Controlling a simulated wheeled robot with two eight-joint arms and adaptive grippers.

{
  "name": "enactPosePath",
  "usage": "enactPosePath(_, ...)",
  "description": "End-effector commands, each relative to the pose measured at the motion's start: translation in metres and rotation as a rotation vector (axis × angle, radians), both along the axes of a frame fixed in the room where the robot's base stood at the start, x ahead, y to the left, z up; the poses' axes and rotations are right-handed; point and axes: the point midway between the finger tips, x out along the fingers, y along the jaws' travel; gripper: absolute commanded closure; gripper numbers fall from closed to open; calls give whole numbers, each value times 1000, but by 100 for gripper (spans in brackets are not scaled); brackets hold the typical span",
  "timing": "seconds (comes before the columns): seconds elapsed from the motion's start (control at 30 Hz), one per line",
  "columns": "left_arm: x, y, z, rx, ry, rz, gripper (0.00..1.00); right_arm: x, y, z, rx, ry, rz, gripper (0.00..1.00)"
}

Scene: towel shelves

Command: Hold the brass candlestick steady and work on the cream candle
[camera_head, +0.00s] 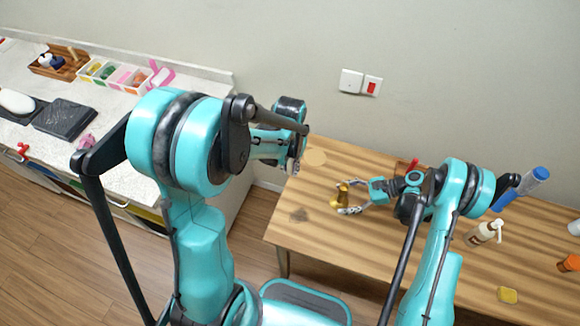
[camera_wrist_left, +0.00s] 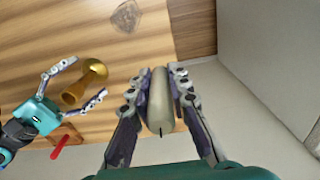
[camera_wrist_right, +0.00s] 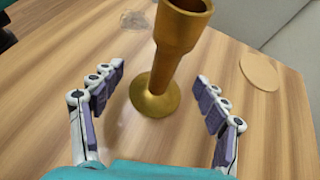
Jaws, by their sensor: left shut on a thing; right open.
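The brass candlestick (camera_head: 341,194) stands upright on the wooden table, its base flat on the top; it also shows in the left wrist view (camera_wrist_left: 84,82). In the right wrist view the candlestick (camera_wrist_right: 172,50) has an open socket at its top. My right gripper (camera_wrist_right: 160,85) is open, with its fingers on either side of the candlestick and gaps to both. My left gripper (camera_wrist_left: 160,82) is shut on the cream candle (camera_wrist_left: 160,100), a pale cylinder with a dark wick. The candle is up off the table, apart from the candlestick. In the head view my left arm hides it.
A round pale disc (camera_wrist_right: 259,70) and a grey patch (camera_head: 299,215) lie on the table. A red-handled item (camera_wrist_left: 58,148) is beside my right gripper.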

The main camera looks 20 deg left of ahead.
Motion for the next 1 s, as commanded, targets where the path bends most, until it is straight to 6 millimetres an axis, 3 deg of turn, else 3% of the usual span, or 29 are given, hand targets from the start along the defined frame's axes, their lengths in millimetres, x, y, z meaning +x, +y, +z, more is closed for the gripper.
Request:
enactPosePath(0.23,0,0,0,0,0,0,100,0,0,0,0,0,0,28)
enactPosePath(0.5,0,0,0,0,0,0,100,0,0,0,0,0,0,96)
enactPosePath(1.0,0,0,0,0,0,0,100,0,0,0,0,0,0,97)
